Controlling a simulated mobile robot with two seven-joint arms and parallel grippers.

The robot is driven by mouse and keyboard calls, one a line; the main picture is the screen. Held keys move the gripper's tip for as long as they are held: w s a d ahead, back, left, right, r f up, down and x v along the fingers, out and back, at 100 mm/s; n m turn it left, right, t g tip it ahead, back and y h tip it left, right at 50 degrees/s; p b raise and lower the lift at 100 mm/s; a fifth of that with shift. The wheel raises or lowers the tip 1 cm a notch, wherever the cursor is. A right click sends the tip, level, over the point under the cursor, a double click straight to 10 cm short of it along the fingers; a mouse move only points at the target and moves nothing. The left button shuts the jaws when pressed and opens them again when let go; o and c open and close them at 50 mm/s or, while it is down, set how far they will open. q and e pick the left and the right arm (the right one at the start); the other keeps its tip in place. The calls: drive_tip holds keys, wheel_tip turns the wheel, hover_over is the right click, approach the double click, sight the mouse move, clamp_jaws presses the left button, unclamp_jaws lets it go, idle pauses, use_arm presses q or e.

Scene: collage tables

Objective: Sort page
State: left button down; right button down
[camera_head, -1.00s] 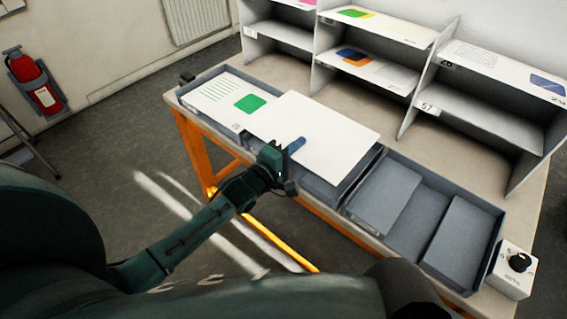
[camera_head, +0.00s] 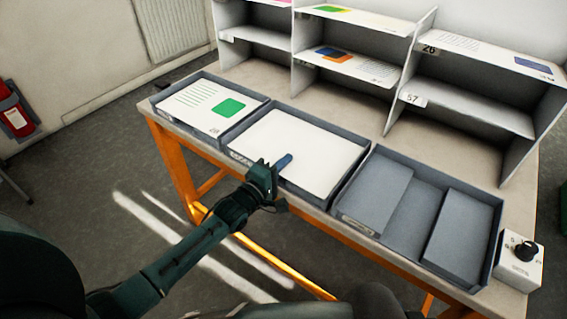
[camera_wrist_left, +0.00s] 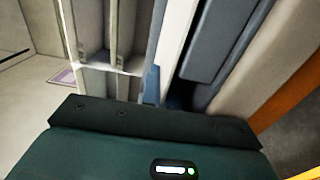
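A blank white page (camera_head: 294,145) lies within the walls of the middle grey tray (camera_head: 345,185), face up. Its edge shows as a pale strip in the left wrist view (camera_wrist_left: 176,40). My left gripper (camera_head: 284,162) reaches over the tray's front wall, with a blue finger over the page's front edge. That finger also shows against the pale strip in the left wrist view (camera_wrist_left: 151,85). The other finger is hidden, so I cannot tell whether the grip is closed. A page with a green square (camera_head: 229,107) lies in the left tray (camera_head: 160,104). My right gripper is not in view.
The right tray (camera_head: 497,215) holds two grey sloped blocks and no page. A white control box (camera_head: 517,268) with a black knob stands at the table's right end. Numbered shelves (camera_head: 470,105) with printed sheets stand behind. Bare tabletop lies between trays and shelves.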

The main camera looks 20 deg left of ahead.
use_arm(q)
drive_tip(key=c, duration=1.6)
unclamp_jaws()
drive_tip(key=v, duration=1.3)
drive_tip(key=shift+s+r+p, duration=0.1)
drive_tip(key=shift+p, duration=0.25)
